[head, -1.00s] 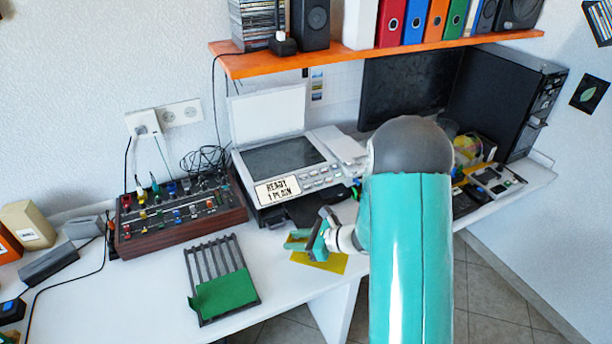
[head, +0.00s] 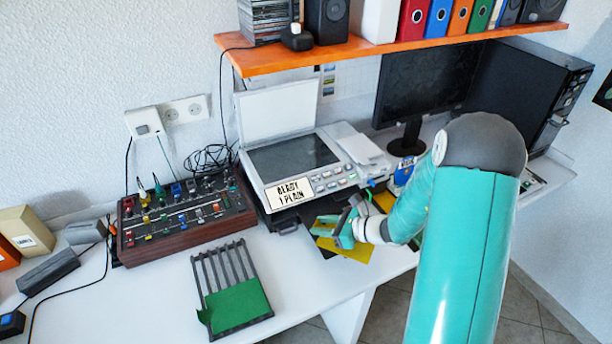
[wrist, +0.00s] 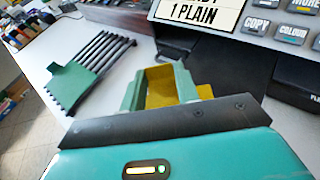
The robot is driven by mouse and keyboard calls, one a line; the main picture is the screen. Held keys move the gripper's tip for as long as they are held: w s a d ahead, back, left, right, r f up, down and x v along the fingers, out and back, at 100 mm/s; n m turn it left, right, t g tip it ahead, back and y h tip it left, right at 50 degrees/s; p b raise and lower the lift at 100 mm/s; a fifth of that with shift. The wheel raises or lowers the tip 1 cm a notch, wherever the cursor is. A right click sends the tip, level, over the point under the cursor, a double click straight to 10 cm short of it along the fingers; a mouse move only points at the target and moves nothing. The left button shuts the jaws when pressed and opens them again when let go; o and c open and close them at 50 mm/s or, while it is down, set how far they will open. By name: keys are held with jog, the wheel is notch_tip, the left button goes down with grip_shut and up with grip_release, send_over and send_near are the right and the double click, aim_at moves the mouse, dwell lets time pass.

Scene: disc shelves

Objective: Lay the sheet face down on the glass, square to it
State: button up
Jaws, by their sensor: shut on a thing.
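The yellow sheet (head: 350,250) is in my gripper (head: 338,231), above the white desk just in front of the printer. In the wrist view the sheet (wrist: 161,97) shows between the green fingers of my gripper (wrist: 166,84). Its far part is hidden, and I cannot tell which face is down. The dark scanner glass (head: 293,158) lies bare on top of the printer, behind and left of my gripper. The white scanner lid (head: 279,112) stands open behind the glass.
A slatted rack (head: 209,271) with a green sheet (head: 238,304) stands on the desk (head: 160,300). A mixer (head: 182,219) sits left of the printer (head: 256,186). The orange shelf (head: 300,59) overhangs the back. A monitor (head: 425,80) stands at right.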

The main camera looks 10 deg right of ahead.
jog(key=shift+w+a+f, duration=0.1)
jog(key=shift+w+f, duration=0.1)
jog(key=shift+w, duration=0.2)
jog(key=shift+s+r, duration=0.15)
jog(key=shift+s, duration=0.1)
jog(key=shift+w, duration=0.15)
